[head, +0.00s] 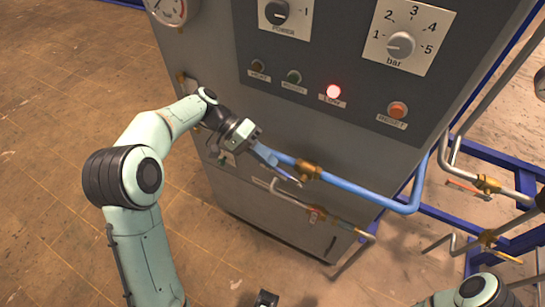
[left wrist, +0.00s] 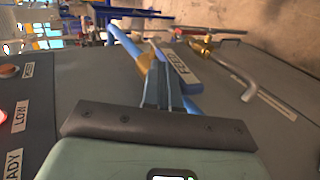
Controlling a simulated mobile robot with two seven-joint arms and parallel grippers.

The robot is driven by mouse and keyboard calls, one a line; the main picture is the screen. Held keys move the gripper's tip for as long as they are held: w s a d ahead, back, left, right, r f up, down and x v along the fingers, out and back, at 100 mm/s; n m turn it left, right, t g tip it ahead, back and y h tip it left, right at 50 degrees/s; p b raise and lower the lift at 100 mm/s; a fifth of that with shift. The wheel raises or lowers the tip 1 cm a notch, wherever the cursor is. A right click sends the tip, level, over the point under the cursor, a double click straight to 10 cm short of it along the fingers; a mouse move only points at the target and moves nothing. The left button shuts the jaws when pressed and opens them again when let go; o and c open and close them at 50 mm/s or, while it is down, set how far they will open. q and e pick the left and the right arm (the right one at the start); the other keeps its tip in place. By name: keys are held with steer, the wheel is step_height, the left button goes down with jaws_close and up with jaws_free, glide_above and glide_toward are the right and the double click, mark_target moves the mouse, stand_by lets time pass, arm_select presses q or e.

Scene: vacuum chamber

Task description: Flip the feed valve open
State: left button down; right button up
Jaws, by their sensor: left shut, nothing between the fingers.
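The feed valve is a brass body (head: 308,170) on a blue pipe (head: 370,193) along the grey cabinet front. In the left wrist view its blue handle (left wrist: 182,68) carries a FEED label and slants across the picture beside the blue pipe (left wrist: 122,42). The brass body (left wrist: 147,62) is partly hidden behind my fingers. My left gripper (head: 280,168) is shut and empty, with its fingers close to the handle and valve. I cannot tell whether they touch. In the left wrist view the fingers (left wrist: 160,80) overlap the handle's left side.
A second brass valve (head: 316,214) with a grey pipe sits below the feed line. The cabinet panel above has knobs, a lit red LOW lamp (head: 333,91) and an orange reset button (head: 398,110). Blue frame and pipes (head: 488,184) stand at right. The floor at left is clear.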

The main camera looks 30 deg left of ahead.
arm_select(q)
steer(key=shift+a+f+h, duration=0.3)
steer(key=shift+f+h, duration=0.3)
steer(key=shift+f, duration=0.1)
steer(key=shift+a+f+b, duration=0.15)
steer(key=shift+f+b, duration=0.3)
arm_select(e)
steer(key=shift+s+f, duration=0.25)
steer(key=shift+f, duration=0.35)
arm_select(q)
steer(key=shift+f, duration=0.15)
